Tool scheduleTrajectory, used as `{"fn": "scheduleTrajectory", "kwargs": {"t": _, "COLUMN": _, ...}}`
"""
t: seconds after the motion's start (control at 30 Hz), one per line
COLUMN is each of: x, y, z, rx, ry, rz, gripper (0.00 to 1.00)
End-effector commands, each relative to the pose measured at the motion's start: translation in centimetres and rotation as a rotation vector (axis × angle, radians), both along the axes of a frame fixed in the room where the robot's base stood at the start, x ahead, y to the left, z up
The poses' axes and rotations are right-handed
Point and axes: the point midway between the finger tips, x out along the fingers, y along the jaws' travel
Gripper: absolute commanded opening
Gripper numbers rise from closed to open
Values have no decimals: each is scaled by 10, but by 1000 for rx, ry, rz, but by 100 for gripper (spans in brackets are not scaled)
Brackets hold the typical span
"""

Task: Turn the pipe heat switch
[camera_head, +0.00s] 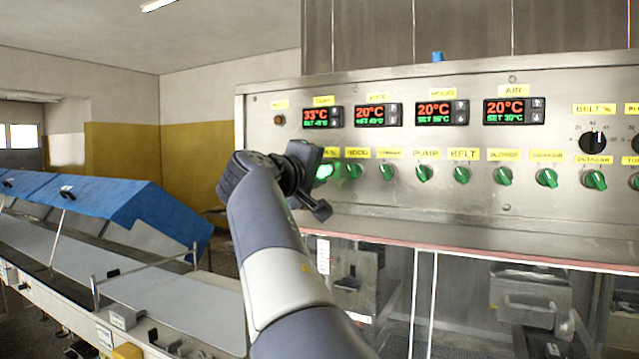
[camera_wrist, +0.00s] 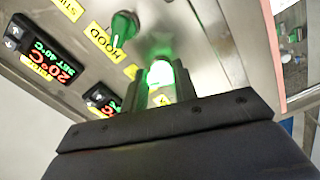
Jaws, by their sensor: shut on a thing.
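A steel control panel (camera_head: 260,160) carries a row of green rotary switches under yellow labels. My gripper (camera_head: 318,172) is at the left end of this row, shut on a brightly lit green switch (camera_head: 324,171). In the wrist view my gripper (camera_wrist: 162,80) has one finger on each side of this lit switch (camera_wrist: 160,72). The held switch's label is mostly hidden, so I cannot read its name. The green switch marked HOOD (camera_head: 353,171) is just to the right, apart from my gripper; it also shows in the wrist view (camera_wrist: 123,23).
Red and green temperature displays (camera_head: 378,115) sit above the switches. A black BELT % knob (camera_head: 593,140) is at the right. A conveyor (camera_head: 170,300) with blue covers (camera_head: 110,205) stands at the left. The panel's lower edge (camera_head: 480,255) juts out below the switches.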

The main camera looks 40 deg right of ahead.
Motion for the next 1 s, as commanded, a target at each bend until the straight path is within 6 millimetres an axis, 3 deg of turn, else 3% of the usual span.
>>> {"fn": "scheduleTrajectory", "kwargs": {"t": 0.4, "x": 1, "y": 0, "z": -3, "rx": 71, "ry": -160, "rz": -2, "gripper": 4}}
{"fn": "scheduleTrajectory", "kwargs": {"t": 0.93, "x": 1, "y": 0, "z": -2, "rx": 79, "ry": -180, "rz": -2, "gripper": 4}}
{"fn": "scheduleTrajectory", "kwargs": {"t": 0.97, "x": 1, "y": 0, "z": -2, "rx": 79, "ry": -180, "rz": -2, "gripper": 30}}
{"fn": "scheduleTrajectory", "kwargs": {"t": 1.0, "x": 1, "y": 0, "z": -2, "rx": 78, "ry": -180, "rz": -1, "gripper": 33}}
